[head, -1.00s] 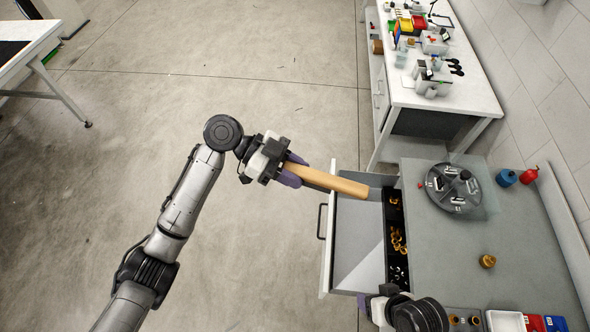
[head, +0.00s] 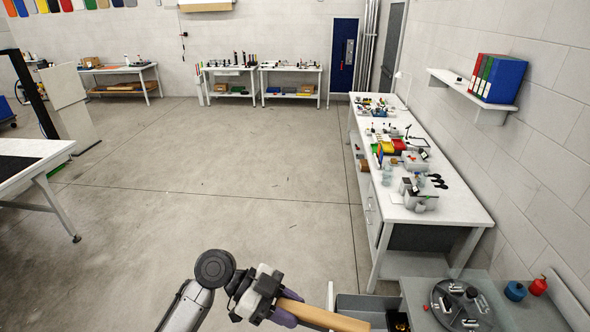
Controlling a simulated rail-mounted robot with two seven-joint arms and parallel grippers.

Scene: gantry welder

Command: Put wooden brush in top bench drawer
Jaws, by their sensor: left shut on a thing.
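The wooden brush (head: 322,315) shows as a long tan wooden piece at the bottom of the head view. My left gripper (head: 284,312) is shut on one end of it. The brush points to the right and overlaps the drawer in the picture; its height above the drawer is hard to tell. The top bench drawer (head: 362,302) is pulled open at the left side of the grey bench (head: 415,286). Only its far part shows, with a black divided strip along its right side. The rest of the drawer is cut off below. My right gripper is out of view.
A round dark turntable (head: 460,303) stands on the grey bench, with a blue bottle (head: 515,291) and a red bottle (head: 538,287) to its right. A cluttered white workbench (head: 450,215) lies beyond.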

